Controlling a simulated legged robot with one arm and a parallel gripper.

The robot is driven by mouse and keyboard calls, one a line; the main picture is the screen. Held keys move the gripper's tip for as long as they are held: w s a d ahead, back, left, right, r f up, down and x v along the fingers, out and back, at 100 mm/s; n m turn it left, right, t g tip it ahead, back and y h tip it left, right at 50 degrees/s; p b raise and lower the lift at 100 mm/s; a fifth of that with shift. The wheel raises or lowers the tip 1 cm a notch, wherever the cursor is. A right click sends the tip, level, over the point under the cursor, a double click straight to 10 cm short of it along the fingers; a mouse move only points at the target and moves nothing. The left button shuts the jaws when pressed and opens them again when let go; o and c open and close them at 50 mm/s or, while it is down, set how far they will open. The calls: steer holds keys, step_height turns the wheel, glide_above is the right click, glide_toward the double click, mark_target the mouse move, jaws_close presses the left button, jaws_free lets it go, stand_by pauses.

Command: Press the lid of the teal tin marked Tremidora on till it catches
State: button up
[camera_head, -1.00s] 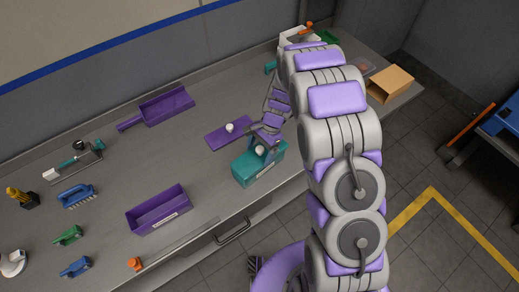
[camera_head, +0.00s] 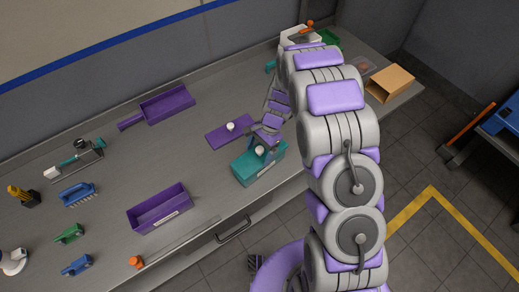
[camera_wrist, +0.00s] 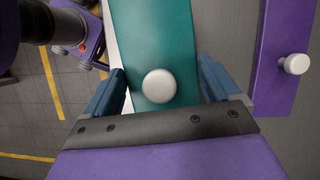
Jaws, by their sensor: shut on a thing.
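The teal tin (camera_head: 258,176) stands near the front edge of the bench, with a pale label on its front too small to read. Its teal lid (camera_wrist: 150,35) has a round white knob (camera_wrist: 159,86) and lies over the tin. My gripper (camera_wrist: 162,83) is above the tin, its two blue-grey fingers on either side of the lid with the knob between them. It is shut on the lid across its width. Whether the lid has caught cannot be told, as the seam is not clear.
A purple lid (camera_head: 217,139) with a white knob lies just behind the tin. An open purple tin (camera_head: 143,215) stands to the left, with a purple scoop tray (camera_head: 168,103) behind it. Brushes and clips lie far left. A cardboard box (camera_head: 392,83) is at the right end.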

steer(key=shift+f, duration=0.25)
stand_by(0.5)
steer(key=o, duration=0.8)
steer(key=shift+r+p, duration=1.8)
steer(key=shift+r, duration=1.7)
steer(key=shift+r, duration=0.1)
